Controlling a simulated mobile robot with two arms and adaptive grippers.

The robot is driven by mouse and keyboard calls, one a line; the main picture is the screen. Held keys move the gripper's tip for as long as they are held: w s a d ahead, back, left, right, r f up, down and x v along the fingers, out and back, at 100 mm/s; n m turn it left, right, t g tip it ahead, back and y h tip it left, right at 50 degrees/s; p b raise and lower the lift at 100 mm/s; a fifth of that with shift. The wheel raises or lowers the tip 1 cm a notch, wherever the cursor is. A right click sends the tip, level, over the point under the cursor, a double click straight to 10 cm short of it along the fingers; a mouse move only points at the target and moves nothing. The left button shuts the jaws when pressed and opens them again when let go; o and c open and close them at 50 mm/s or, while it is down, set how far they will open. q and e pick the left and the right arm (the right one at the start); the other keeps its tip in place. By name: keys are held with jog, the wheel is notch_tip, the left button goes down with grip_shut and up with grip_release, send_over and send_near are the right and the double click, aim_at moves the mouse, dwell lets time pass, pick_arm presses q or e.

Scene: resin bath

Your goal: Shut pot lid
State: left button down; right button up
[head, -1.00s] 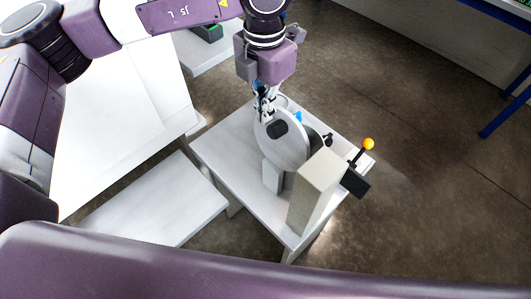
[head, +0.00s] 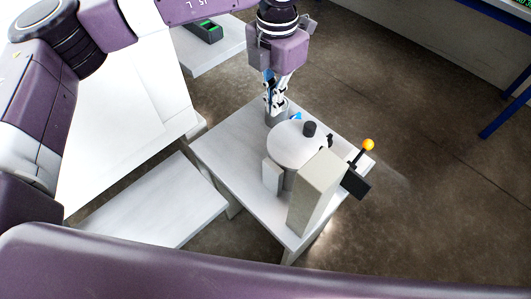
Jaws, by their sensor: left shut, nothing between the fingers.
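The pot (head: 289,180) stands on the small white table, partly hidden by the grey block in front of it. Its round pale lid (head: 290,150) lies about flat across the pot's top, with the dark knob (head: 310,129) pointing up. I cannot tell whether the rim is fully seated. My left gripper (head: 275,108) is shut and empty, pointing down behind the lid and apart from the knob. My right gripper is not in view.
The white table (head: 228,143) is bare at its left. A tall grey block (head: 316,185) and a lever with an orange ball (head: 368,145) stand at the right. A small grey cylinder (head: 274,121) is below my left gripper, and a small blue part (head: 296,116) is beside it.

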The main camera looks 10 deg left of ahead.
pick_arm(q)
notch_tip(320, 180, up, 8)
jog(key=p, duration=0.3)
dwell(0.7)
jog(key=shift+f, duration=0.2)
dwell(0.3)
